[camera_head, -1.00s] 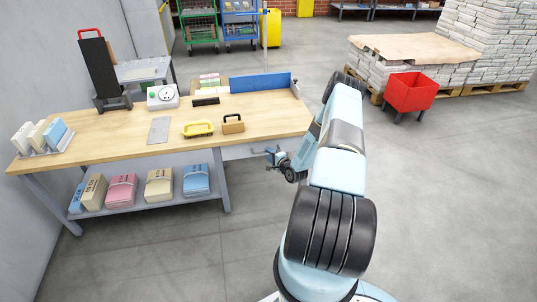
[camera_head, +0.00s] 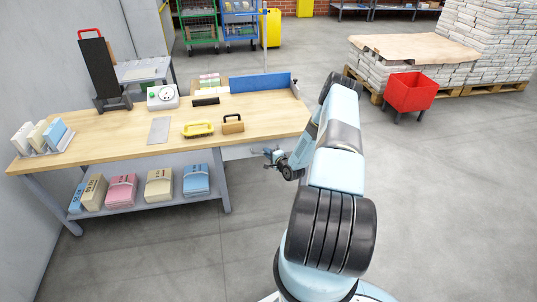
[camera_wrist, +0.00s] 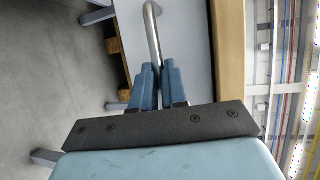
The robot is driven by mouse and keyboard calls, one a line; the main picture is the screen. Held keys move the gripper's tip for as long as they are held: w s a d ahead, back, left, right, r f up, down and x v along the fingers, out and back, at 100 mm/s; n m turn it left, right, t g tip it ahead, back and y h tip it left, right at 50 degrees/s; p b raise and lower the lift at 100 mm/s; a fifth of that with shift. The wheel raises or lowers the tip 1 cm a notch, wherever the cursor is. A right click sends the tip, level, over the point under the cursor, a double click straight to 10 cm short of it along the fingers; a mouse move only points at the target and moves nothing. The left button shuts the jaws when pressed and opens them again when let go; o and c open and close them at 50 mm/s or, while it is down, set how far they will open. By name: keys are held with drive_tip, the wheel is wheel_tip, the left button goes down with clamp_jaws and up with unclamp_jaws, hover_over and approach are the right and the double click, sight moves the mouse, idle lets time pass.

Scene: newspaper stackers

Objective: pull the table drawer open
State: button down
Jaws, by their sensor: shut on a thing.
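The wooden-topped table (camera_head: 110,140) stands at the left of the head view. Its pale drawer front (camera_head: 240,152) is under the right part of the tabletop, and it also shows in the wrist view (camera_wrist: 185,40). A curved silver bar handle (camera_wrist: 152,35) is fixed to the drawer front. My gripper (camera_wrist: 155,72) is shut on the handle's near end, with its blue fingers on both sides of the bar. In the head view my gripper (camera_head: 268,156) is beside the drawer front, and the handle is too small to make out. I see no clear gap at the drawer.
Several coloured bundles sit on the lower shelf (camera_head: 140,205). A red bin (camera_head: 410,92) stands at the right. The floor right of my arm is clear.

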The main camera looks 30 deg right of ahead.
drive_tip(key=shift+f, duration=0.1)
drive_tip(key=s+a, duration=0.3)
drive_tip(key=s, duration=0.9)
drive_tip(key=s+a, duration=0.4)
drive_tip(key=s, duration=0.7)
drive_tip(key=shift+s, duration=0.35)
drive_tip(key=shift+f, duration=0.1)
drive_tip(key=c, duration=1.2)
unclamp_jaws()
drive_tip(key=shift+w+d, duration=0.1)
drive_tip(key=v, duration=1.3)
drive_tip(key=shift+s, duration=0.4)
